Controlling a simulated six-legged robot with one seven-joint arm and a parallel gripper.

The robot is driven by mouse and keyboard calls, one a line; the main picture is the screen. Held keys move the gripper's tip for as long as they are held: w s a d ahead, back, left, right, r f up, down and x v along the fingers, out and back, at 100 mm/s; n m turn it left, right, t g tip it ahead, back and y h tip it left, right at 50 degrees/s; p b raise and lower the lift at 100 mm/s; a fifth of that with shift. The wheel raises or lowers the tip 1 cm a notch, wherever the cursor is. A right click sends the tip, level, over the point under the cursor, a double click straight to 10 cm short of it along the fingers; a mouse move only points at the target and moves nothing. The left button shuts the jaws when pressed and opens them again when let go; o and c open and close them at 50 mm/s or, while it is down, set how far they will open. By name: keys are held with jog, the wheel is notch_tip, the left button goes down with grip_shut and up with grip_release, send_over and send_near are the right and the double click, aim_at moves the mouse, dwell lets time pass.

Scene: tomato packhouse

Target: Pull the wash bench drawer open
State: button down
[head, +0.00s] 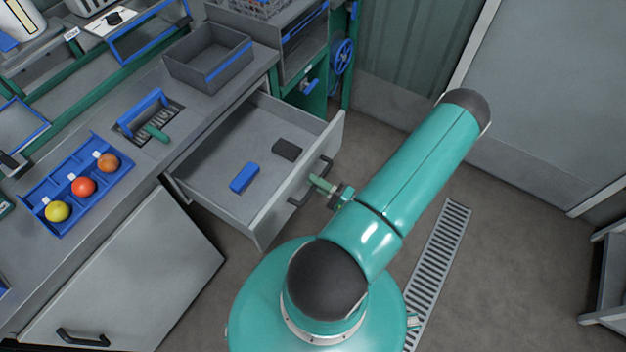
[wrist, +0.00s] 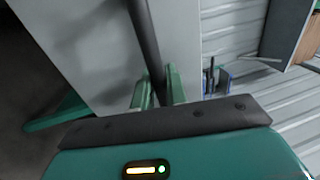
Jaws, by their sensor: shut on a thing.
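The wash bench drawer (head: 225,150) stands pulled out from the bench, with its grey inside showing. A blue block (head: 244,177) and a dark block (head: 287,149) lie on its floor. A dark bar handle (head: 299,199) is on the drawer front. My gripper (head: 322,184) is at the middle of this handle. In the wrist view the handle (wrist: 146,40) runs down between the two green fingers of my gripper (wrist: 158,88), which are shut on it. The exact contact at the fingertips is small in the head view.
A grey bin (head: 208,56) and a blue tray (head: 62,223) with tomatoes stand on the bench top. A cabinet door with a handle (head: 82,338) is at the lower left. A floor drain (head: 440,265) and open floor lie to the right.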

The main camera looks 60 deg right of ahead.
jog(key=shift+s, duration=1.15)
jog(key=c, duration=1.5)
grip_release()
jog(key=s+f, duration=0.2)
jog(key=s, duration=1.1)
jog(key=shift+s+d+f, duration=0.25)
jog(key=shift+s+f, duration=0.05)
jog(key=shift+f, duration=0.05)
